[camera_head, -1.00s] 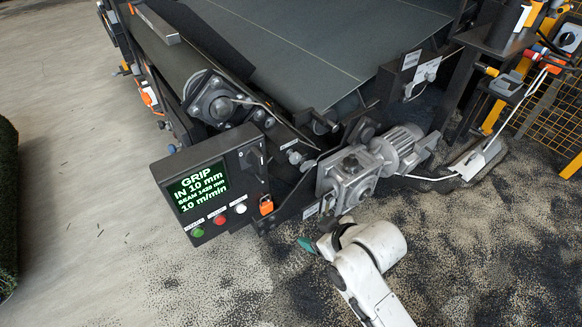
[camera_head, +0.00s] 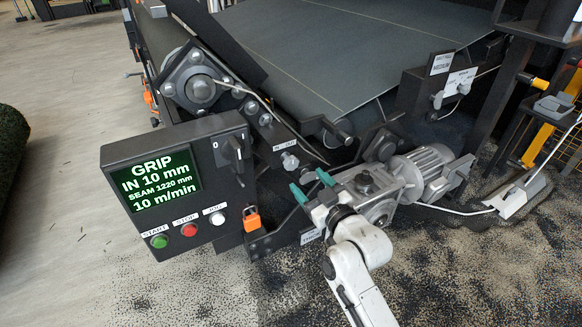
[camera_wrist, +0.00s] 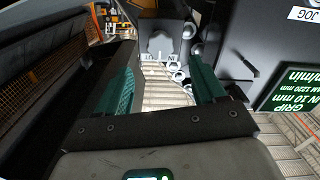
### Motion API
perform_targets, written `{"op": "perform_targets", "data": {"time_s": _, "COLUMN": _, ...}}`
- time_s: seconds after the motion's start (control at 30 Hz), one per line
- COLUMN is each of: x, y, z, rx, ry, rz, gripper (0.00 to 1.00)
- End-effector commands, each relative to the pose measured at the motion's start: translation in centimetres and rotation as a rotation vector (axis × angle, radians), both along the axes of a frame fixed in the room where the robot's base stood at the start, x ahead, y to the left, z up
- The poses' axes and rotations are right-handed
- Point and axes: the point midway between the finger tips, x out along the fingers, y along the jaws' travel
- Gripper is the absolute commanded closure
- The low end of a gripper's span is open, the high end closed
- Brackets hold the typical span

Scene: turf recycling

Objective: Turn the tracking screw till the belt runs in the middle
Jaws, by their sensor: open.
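The tracking screw (camera_head: 290,161) is a small light metal head under an IN/OUT label, on the dark frame beside the belt. In the wrist view the screw head (camera_wrist: 158,44) is ahead, above the gap between my fingers. My gripper (camera_head: 312,186) has teal fingers, spread apart and empty, just below and right of the screw. The fingers also show in the wrist view (camera_wrist: 160,80), clear of the screw. The dark belt (camera_head: 330,55) runs away above. The display (camera_head: 157,180) reads GRIP, IN 10 mm, SEAM 1220 mm, 10 m/min.
The control box has green (camera_head: 159,241), red (camera_head: 189,230) and white (camera_head: 217,218) buttons and a rotary switch (camera_head: 233,153). An orange padlock (camera_head: 252,219) hangs beside it. A gearmotor (camera_head: 430,172) sits right of my gripper. A cable (camera_head: 265,100) crosses near the screw.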

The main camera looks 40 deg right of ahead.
Motion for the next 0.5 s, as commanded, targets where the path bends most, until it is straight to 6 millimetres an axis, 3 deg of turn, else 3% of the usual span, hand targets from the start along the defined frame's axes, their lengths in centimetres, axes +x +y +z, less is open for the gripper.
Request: {"op": "perform_targets", "data": {"time_s": 0.5, "x": 7.9, "y": -2.2, "z": -0.1, "rx": 0.001, "ry": 0.000, "rz": 0.001, "gripper": 0.31}}
